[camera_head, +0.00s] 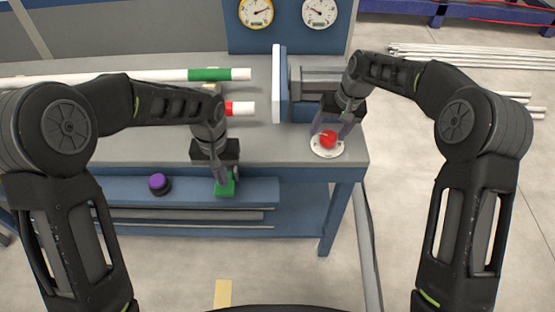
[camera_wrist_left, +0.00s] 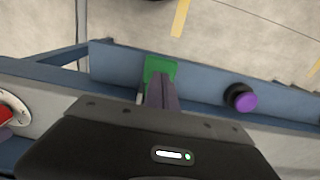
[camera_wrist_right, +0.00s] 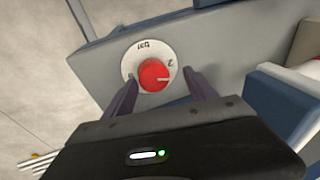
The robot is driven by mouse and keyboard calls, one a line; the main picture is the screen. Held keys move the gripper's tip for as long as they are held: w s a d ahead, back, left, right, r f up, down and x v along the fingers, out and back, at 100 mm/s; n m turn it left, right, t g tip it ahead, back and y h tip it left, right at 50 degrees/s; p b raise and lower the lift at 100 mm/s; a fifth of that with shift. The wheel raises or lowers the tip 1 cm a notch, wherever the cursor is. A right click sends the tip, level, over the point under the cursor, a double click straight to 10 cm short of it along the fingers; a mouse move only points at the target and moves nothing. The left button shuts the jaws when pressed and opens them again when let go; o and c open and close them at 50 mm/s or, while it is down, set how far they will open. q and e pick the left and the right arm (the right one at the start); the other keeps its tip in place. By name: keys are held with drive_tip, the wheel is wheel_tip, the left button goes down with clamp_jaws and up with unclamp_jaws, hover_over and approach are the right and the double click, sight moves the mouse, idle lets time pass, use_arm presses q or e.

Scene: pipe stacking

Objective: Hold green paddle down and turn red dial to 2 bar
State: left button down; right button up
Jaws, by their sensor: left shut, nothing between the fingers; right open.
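The green paddle (camera_head: 231,189) sits on the front of the blue bench frame. My left gripper (camera_head: 224,183) is shut and empty, its fingertips against the paddle from above. The left wrist view shows the paddle (camera_wrist_left: 158,66) partly covered by the shut fingers (camera_wrist_left: 160,84). The red dial (camera_head: 328,140) stands on a white marked disc at the bench's right front corner. My right gripper (camera_head: 332,127) is open, with one finger on each side of the dial. In the right wrist view the dial (camera_wrist_right: 152,74) has its white line pointing right, near a "2" mark; gaps show beside the fingers.
A yellow-rimmed gauge (camera_head: 256,12) and a white gauge (camera_head: 320,12) are on the back panel. A purple button (camera_head: 158,184) is left of the paddle. A white pipe with a green band (camera_head: 210,75) and a red-banded pipe (camera_head: 240,108) point at a press (camera_head: 283,85).

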sight(329, 135)
drive_tip(key=shift+d, duration=0.1)
drive_tip(key=shift+w+a+v, duration=0.1)
drive_tip(key=shift+a+v, duration=0.1)
drive_tip(key=shift+v, duration=0.8)
drive_tip(key=shift+w+a+v, duration=0.15)
drive_tip(key=shift+a+v, duration=0.05)
drive_tip(key=shift+v, duration=0.8)
drive_tip(key=shift+r, duration=0.1)
drive_tip(key=m, duration=0.4)
drive_tip(key=shift+t+h, duration=0.4)
drive_tip(key=shift+m, duration=0.3)
drive_tip(key=m, duration=0.3)
drive_tip(key=shift+m+t+h, duration=0.3)
drive_tip(key=shift+h, duration=0.1)
